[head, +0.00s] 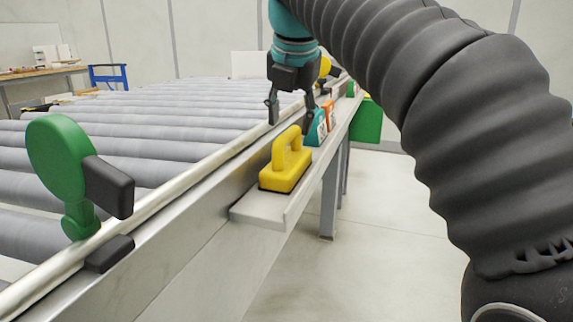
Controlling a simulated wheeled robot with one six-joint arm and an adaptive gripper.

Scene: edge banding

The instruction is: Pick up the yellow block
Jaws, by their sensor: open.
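The yellow block (286,164), with an arched handle on top and a dark base, sits upright on the narrow metal side ledge (263,210) of the roller conveyor. My gripper (290,116) points down above and slightly behind the block, its two fingers apart and nothing seen between them. The fingertips look a little higher than or level with the top of the handle; whether either finger touches the block I cannot tell. My arm comes in from the upper right.
A teal item (317,128) and an orange item (328,112) stand behind the block on the ledge. A green bin (367,121) hangs farther back. A green-and-black clamp (62,160) stands on the near rail. Grey rollers (150,135) fill the left; open floor lies right.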

